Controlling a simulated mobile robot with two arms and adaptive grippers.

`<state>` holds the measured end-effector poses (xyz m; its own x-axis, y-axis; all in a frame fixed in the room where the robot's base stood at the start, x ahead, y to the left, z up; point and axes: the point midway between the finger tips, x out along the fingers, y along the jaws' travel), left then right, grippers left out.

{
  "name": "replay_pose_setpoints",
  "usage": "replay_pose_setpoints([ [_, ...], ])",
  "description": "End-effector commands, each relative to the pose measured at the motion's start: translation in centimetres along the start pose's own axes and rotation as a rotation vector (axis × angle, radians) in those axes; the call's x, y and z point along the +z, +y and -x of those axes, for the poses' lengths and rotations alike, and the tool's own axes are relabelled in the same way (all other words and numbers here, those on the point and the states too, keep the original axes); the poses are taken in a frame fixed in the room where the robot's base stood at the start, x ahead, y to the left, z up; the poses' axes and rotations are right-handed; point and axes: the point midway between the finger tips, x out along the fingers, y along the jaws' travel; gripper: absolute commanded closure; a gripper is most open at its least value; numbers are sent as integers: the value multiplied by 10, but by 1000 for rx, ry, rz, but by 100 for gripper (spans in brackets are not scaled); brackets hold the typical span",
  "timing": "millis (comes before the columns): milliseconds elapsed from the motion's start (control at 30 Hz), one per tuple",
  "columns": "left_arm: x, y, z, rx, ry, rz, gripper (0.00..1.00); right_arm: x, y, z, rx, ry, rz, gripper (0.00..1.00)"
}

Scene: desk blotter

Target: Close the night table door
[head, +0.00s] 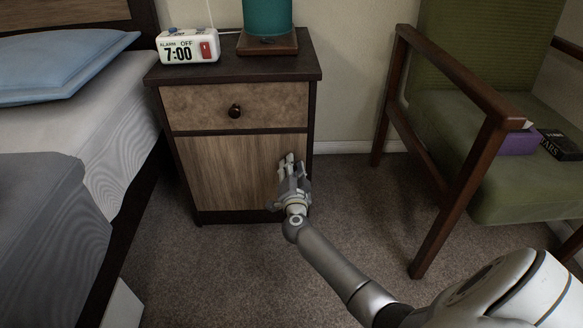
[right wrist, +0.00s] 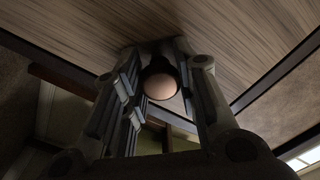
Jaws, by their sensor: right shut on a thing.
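The night table (head: 230,77) is dark-framed, with a drawer (head: 190,105) above and a light wood door (head: 222,175) below. In the head view the door looks flush or nearly flush with its frame; I cannot tell whether a small gap is there. My right gripper (head: 288,165) is at the door's right side and hides its knob in the head view. In the right wrist view the round door knob (right wrist: 162,83) sits between the fingers, and the gripper is shut on it. My left gripper is not in view.
A bed (head: 85,110) stands close on the left. A green chair with wooden arms (head: 450,210) stands to the right. An alarm clock (head: 188,47) and a teal lamp (head: 267,18) are on the night table. Carpet (head: 215,275) in front is clear.

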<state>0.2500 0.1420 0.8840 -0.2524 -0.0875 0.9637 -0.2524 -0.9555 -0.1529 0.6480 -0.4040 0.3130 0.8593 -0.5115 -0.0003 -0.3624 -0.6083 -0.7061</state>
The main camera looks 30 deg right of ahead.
Motion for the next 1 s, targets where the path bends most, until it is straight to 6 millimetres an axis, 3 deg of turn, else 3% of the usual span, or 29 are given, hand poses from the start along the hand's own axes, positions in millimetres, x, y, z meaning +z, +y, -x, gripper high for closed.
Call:
replay_pose_setpoints([
  [267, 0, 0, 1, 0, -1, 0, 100, -3, -2, -5, -7, -1, -3, 100],
  [300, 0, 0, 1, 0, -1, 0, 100, -3, -2, -5, -8, -1, -3, 71],
  [467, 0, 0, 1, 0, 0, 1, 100, -3, -2, -5, -8, 0, -3, 51],
  [1000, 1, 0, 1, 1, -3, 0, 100, -2, 0, 0, -4, -1, -2, 49],
])
